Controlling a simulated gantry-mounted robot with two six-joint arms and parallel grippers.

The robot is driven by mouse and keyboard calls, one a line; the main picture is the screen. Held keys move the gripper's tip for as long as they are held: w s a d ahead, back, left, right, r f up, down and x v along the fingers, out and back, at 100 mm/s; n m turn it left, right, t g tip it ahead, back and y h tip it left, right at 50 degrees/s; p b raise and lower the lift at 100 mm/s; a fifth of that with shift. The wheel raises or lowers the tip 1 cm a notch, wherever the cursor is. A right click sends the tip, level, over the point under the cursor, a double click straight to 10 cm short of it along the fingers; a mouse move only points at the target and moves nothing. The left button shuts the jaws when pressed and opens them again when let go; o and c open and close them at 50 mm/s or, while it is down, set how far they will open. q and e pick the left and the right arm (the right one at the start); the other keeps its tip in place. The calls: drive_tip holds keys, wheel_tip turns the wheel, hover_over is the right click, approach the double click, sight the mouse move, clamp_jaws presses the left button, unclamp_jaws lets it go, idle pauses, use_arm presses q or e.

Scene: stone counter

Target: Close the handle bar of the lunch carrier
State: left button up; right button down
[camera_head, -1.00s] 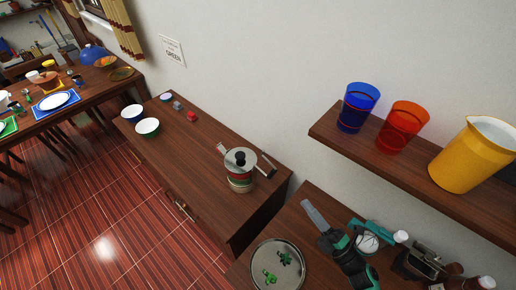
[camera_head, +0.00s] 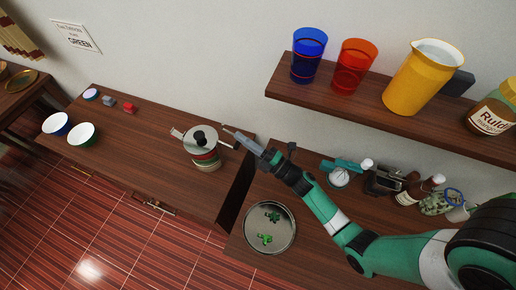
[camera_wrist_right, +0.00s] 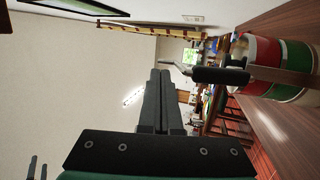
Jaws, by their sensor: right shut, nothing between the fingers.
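The lunch carrier (camera_head: 207,164) stands upright on the wooden counter. It has stacked red, white and green bands, a metal lid and a black knob. In the right wrist view its banded side (camera_wrist_right: 292,52) fills the right edge. The handle bar's black grip (camera_wrist_right: 220,75) sticks out sideways from the carrier there, just right of my fingers; in the head view the bar is mostly hidden by my gripper. My right gripper (camera_head: 229,131) is shut and empty, its tips close to the right of the lid. I cannot tell whether it touches the bar. My left gripper is not in view.
A round tray (camera_head: 251,240) is at front right. A shelf (camera_head: 350,93) with cups and a yellow pitcher (camera_head: 420,80) hangs above my right arm.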

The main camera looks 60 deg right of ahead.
drive_tip(key=shift+x, duration=2)
